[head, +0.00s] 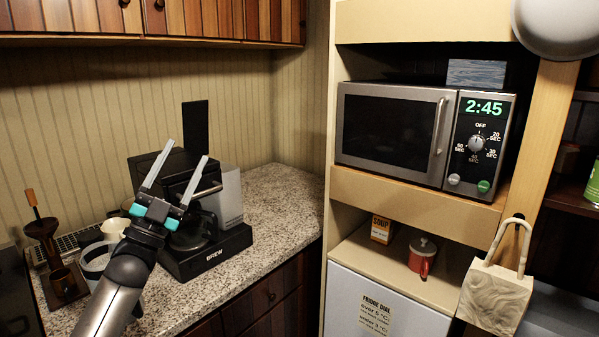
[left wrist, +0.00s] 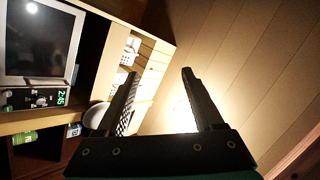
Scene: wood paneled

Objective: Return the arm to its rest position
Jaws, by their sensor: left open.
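My left gripper (head: 180,171) is raised in front of the coffee machine in the head view, its two grey fingers spread apart and pointing up. Nothing is between the fingers. In the left wrist view the open gripper (left wrist: 160,92) shows as two dark fingers against the ceiling, with the microwave side of the room at the left. My left arm (head: 125,270) comes up from the lower left over the counter. My right gripper is in neither view.
The black coffee machine (head: 205,253) stands behind my gripper on the granite counter (head: 285,200). A wooden stand (head: 62,285) is at the left. Wooden cupboards (head: 220,18) hang above. The counter's right part is clear.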

